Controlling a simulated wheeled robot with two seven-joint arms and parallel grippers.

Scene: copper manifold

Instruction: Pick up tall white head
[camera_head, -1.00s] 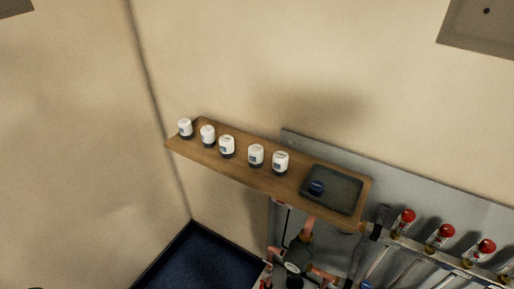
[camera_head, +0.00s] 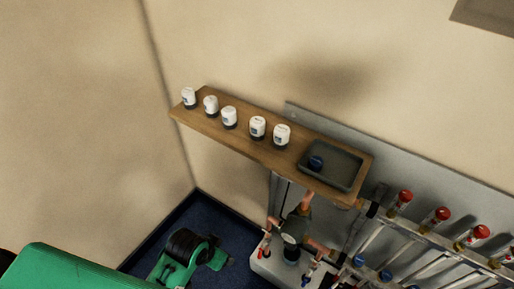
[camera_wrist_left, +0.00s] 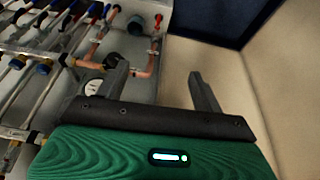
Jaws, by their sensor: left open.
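Several small white heads with dark bases stand upright in a row on a wooden shelf (camera_head: 235,143). They are the leftmost one (camera_head: 189,97), a second (camera_head: 211,104), a middle one (camera_head: 229,116), a fourth (camera_head: 257,127) and the rightmost one (camera_head: 282,135). They look close in height, so I cannot tell which is the tall one. My left gripper (camera_wrist_left: 160,85) is open and empty in the left wrist view, with no white head between its fingers. In the head view my green left arm is at the lower left, below the shelf and apart from it. My right gripper is not in view.
A dark tray (camera_head: 332,166) with a blue cap (camera_head: 316,162) in it sits on the shelf's right end. Below and right are copper pipes (camera_head: 306,201) and red-capped valves (camera_head: 401,202) on a grey panel. The wall space above the shelf is clear.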

